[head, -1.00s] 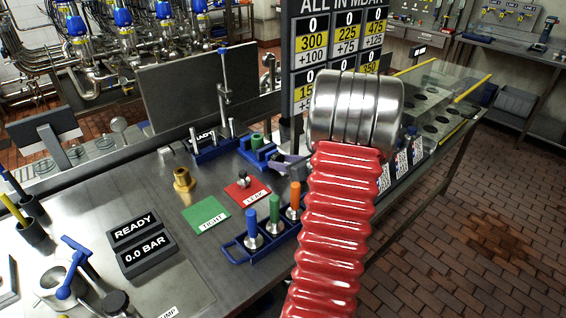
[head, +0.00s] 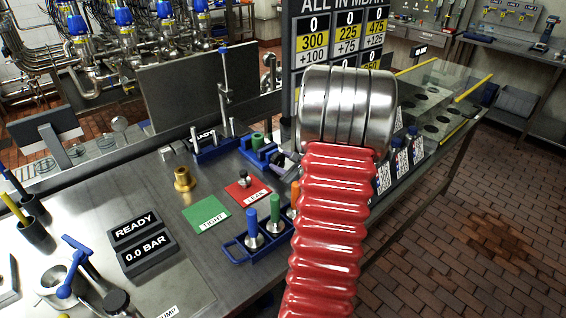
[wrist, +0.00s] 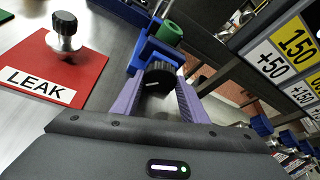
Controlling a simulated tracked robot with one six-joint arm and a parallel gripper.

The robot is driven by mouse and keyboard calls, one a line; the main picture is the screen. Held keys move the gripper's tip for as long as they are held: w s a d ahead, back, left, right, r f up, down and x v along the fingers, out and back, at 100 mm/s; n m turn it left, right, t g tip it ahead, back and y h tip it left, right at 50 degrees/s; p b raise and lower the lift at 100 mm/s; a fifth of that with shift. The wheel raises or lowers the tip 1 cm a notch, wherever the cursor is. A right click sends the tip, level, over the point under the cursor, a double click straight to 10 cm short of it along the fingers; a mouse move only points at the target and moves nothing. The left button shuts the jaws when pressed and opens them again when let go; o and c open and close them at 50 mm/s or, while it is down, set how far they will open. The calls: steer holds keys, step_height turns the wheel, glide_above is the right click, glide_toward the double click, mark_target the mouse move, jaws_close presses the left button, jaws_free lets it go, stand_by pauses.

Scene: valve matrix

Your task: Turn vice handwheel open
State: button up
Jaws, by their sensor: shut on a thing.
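The blue vice (head: 266,158) stands on the steel bench with a green cylinder (head: 257,140) in it. In the wrist view the vice (wrist: 143,52) and green cylinder (wrist: 170,33) are just beyond my fingertips. The vice's black ribbed handwheel (wrist: 160,74) with a white mark faces the wrist camera. My gripper (wrist: 159,84) has purple fingers on both sides of the handwheel and is shut on it. In the head view my red and metal arm hides most of my gripper and the handwheel.
A red LEAK card (head: 247,190) with a black-knobbed metal part lies beside the vice, and a green TIGHT card (head: 207,214) lies nearby. A blue rack (head: 262,240) of colored-handled tools stands in front. A brass fitting (head: 184,179) is to the left.

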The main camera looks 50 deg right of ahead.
stand_by(0.4)
steer(key=shift+a, duration=0.1)
steer(key=o, duration=1)
steer(key=shift+o, duration=0.2)
steer(key=shift+r, duration=0.1)
step_height(320, 180, up, 10)
steer(key=shift+f, duration=0.2)
